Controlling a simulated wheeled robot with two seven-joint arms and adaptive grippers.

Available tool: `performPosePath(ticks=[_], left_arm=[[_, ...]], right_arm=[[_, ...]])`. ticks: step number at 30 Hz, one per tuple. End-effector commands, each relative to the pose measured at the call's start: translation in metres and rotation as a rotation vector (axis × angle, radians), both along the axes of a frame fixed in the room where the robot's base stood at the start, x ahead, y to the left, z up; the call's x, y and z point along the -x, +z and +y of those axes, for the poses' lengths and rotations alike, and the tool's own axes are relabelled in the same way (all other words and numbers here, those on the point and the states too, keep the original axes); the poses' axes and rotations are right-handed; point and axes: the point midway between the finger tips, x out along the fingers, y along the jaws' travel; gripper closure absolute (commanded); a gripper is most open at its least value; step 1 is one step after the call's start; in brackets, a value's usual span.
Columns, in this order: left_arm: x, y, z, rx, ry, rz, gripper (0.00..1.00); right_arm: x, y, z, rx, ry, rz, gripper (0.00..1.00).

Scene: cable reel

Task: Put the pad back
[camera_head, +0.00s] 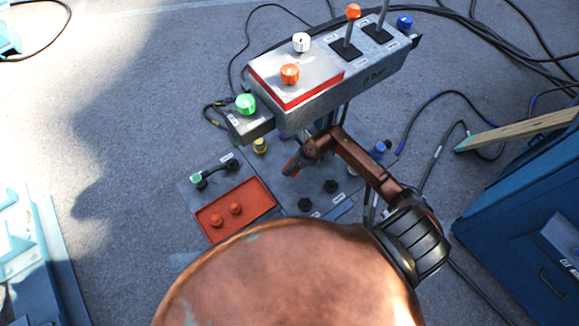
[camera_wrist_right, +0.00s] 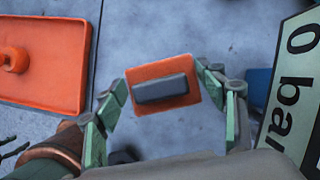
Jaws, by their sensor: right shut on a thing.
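The pad (camera_wrist_right: 163,85) is a small orange square with a grey block on its face. In the head view my right gripper (camera_head: 293,166) is below the console, above the grey base plate; the pad is hard to make out there. An orange-red tray (camera_head: 262,206) with two red knobs (camera_head: 235,209) lies on the plate, left of and nearer than the gripper. My left gripper is not in view.
The grey console (camera_head: 350,85) with knobs and levers overhangs the plate (camera_head: 295,203). Black knobs (camera_head: 331,186) and a green-ended handle (camera_head: 197,179) stand on the plate. A panel marked "0 bar" (camera_wrist_right: 300,75) is close right in the wrist view. Cables and a blue cabinet (camera_head: 520,215) are at right.

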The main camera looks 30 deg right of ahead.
Motion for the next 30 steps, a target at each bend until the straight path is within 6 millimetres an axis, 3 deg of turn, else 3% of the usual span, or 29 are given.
performPosePath(ticks=[10,15,27,28,30], left_arm=[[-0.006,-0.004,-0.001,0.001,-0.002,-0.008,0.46],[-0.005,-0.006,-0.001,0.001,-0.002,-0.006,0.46],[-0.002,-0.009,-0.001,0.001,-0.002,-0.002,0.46],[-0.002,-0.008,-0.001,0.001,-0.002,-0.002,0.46],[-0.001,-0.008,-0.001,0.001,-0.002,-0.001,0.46]], right_arm=[[-0.019,-0.024,0.005,-0.001,-0.001,0.001,0.58],[-0.017,-0.049,0.005,-0.003,-0.003,0.003,0.58],[-0.018,-0.055,0.003,0.002,0.001,-0.001,0.58],[-0.018,-0.055,0.003,0.002,0.001,-0.001,0.34],[-0.018,-0.054,0.003,0.001,0.001,-0.001,0.29]])
